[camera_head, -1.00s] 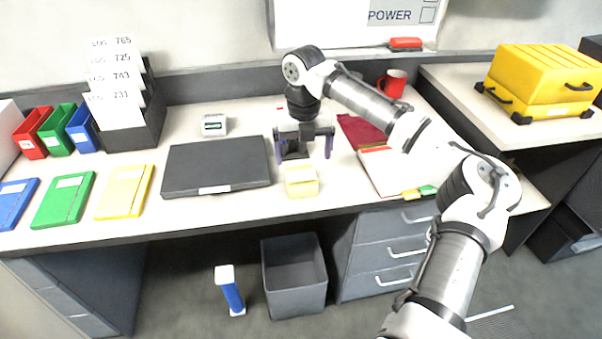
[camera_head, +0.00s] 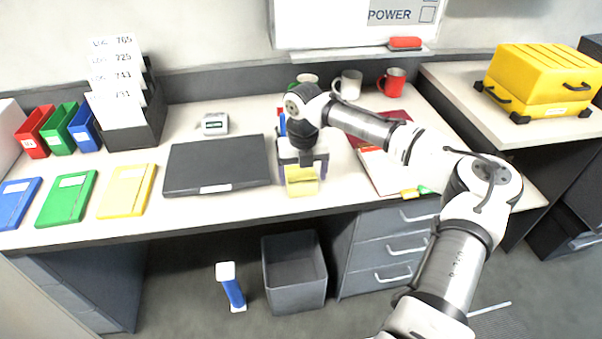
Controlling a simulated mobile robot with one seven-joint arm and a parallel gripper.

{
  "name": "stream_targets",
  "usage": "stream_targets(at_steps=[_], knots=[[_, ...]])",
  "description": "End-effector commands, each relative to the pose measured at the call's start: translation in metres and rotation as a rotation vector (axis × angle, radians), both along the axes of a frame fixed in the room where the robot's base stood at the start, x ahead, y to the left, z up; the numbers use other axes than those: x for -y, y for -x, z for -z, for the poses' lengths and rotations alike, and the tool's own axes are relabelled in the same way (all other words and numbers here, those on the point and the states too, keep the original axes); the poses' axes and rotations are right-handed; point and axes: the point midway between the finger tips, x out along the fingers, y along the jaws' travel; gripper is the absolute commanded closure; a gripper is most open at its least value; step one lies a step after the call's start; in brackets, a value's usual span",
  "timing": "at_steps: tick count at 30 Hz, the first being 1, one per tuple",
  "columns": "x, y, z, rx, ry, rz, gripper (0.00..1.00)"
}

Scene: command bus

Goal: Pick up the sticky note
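The sticky note (camera_head: 301,187) is a small yellow pad on the desk, right of the dark closed laptop and near the desk's front edge. My gripper (camera_head: 303,175) is right above and around it, pointing down. One purple-grey finger shows on each side of the pad, with the fingers apart. The back part of the pad is hidden behind the gripper. I cannot tell whether the fingers touch the pad.
The dark laptop (camera_head: 217,166) lies close on the left. A paper folder (camera_head: 384,172) lies on the right. A white mug (camera_head: 348,85) and a red mug (camera_head: 392,82) stand behind. A grey bin (camera_head: 294,275) stands on the floor below.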

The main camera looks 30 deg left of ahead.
Motion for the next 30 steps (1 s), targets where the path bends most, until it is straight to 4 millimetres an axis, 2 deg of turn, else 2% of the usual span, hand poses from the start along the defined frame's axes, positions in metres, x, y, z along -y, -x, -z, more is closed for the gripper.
stream_targets(at_steps=[1,6,9,23,26,30], knots=[[0.0,0.0,0.0,0.0,0.0,0.0,0.22],[0.0,0.0,0.0,0.0,0.0,0.0,0.45],[0.0,0.0,0.0,0.0,0.0,0.0,0.54],[0.0,0.0,-0.001,0.0,0.0,0.0,0.56],[0.0,0.0,-0.005,0.0,0.0,0.0,0.56],[0.0,0.0,-0.02,0.0,-0.001,0.001,0.56]])
